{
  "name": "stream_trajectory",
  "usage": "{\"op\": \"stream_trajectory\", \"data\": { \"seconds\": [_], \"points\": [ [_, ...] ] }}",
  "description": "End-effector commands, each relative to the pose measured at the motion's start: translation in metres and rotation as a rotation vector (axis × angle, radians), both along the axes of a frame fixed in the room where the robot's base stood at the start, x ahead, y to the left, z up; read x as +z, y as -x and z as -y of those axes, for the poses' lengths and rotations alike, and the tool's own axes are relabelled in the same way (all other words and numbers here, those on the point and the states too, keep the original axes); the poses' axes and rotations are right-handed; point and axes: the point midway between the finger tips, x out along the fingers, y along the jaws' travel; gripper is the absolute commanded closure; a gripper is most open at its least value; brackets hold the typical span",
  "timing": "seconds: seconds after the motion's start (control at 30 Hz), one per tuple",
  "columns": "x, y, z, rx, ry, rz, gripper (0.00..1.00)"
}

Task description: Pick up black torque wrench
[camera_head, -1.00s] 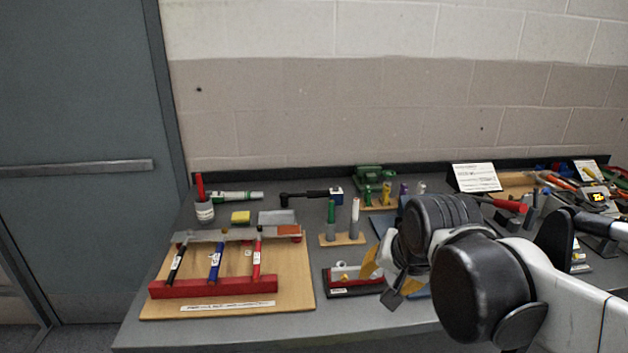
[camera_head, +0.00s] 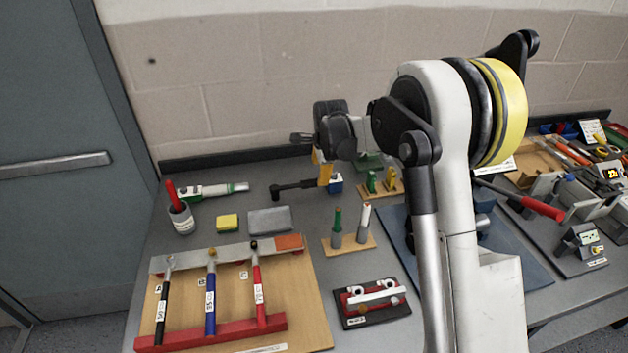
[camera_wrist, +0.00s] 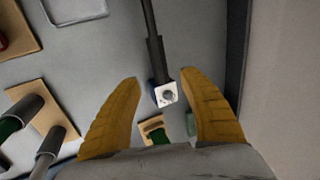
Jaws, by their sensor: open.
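The black torque wrench (camera_head: 297,187) lies at the back of the grey table, its blue and white end to the right. In the wrist view its dark shaft (camera_wrist: 155,48) runs down from the top edge, and its blue and white end lies between my finger tips in the picture. My gripper (camera_head: 322,178) points down over that end, with yellow fingers spread and nothing held. It also shows in the wrist view (camera_wrist: 162,82). The head view does not show clearly how high the fingers are above the wrench.
A wooden board (camera_head: 305,310) with black, blue and red handled tools lies front left. A grey tray (camera_head: 270,221), a yellow block (camera_head: 228,222) and a green-white tool (camera_head: 215,190) are near the wrench. A wooden holder (camera_head: 349,246) with two upright pegs stands in front. The wall edge is close behind.

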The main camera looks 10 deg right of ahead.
Motion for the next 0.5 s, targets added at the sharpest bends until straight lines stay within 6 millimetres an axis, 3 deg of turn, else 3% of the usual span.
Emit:
{"op": "stream_trajectory", "data": {
  "seconds": [0.1,0.37,0.5],
  "points": [
    [-0.020,-0.008,0.000,0.001,0.000,0.000,0.50],
    [-0.037,-0.014,-0.001,0.003,0.001,0.001,0.50],
    [-0.058,-0.022,-0.002,0.003,0.001,0.001,0.50]
  ]
}}
